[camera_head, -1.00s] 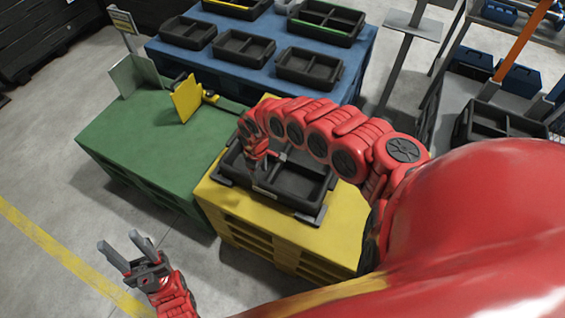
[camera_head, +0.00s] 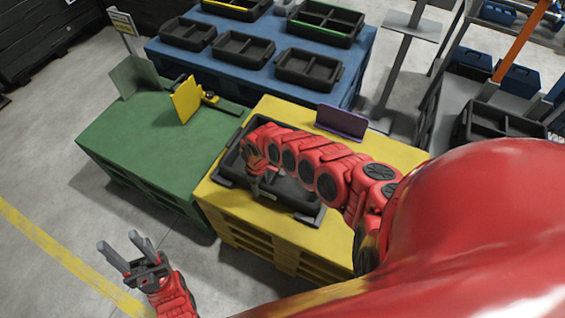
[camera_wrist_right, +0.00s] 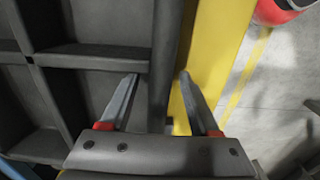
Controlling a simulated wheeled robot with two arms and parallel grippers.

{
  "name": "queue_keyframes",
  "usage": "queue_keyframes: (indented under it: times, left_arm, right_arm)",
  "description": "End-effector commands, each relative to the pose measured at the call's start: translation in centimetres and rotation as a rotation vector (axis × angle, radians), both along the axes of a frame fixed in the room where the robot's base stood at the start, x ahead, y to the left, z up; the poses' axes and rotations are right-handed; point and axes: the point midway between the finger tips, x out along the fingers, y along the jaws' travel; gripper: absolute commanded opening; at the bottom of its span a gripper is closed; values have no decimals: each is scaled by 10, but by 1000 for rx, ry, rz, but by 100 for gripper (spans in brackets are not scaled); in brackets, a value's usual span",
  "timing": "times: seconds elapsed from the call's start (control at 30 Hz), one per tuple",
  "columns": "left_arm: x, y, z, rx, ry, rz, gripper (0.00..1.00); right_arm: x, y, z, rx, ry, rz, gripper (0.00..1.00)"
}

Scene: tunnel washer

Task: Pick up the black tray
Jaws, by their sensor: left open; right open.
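The black tray (camera_head: 298,199) sits on the yellow pallet (camera_head: 240,207), partly hidden by my right arm. It has inner dividers and empty compartments in the right wrist view (camera_wrist_right: 100,60). My right gripper (camera_head: 255,183) is at the tray's near side. In the right wrist view the right gripper (camera_wrist_right: 160,78) is open, with one finger on each side of the tray's side wall; I cannot tell whether they touch it. My left gripper (camera_head: 122,246) is open and empty, over the floor at the lower left, away from the tray.
A green pallet (camera_head: 140,140) with a yellow upright plate (camera_head: 186,99) stands left of the yellow one. A purple plate (camera_head: 341,122) stands at the yellow pallet's back. A blue pallet (camera_head: 352,68) behind holds several black trays. Grey floor is free at the left.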

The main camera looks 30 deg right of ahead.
Motion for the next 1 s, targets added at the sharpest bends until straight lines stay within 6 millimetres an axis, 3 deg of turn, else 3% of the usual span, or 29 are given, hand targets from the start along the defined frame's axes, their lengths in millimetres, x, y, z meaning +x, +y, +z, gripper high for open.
queue_keyframes:
  times: [0.03, 0.3, 0.4, 1.0]
  left_arm:
    - [0, 0, 0, 0, 0, 0, 50]
    - [0, 0, 0, 0, 0, 0, 50]
    - [0, 0, 0, 0, 0, 0, 50]
    - [0, 0, 0, 0, 0, 0, 50]
  right_arm:
    - [0, 0, 0, 0, 0, 0, 62]
    - [0, 0, 0, 1, -1, -1, 14]
    - [0, 0, 0, 1, -1, -1, 0]
    - [2, 0, 6, 0, -4, 0, 0]
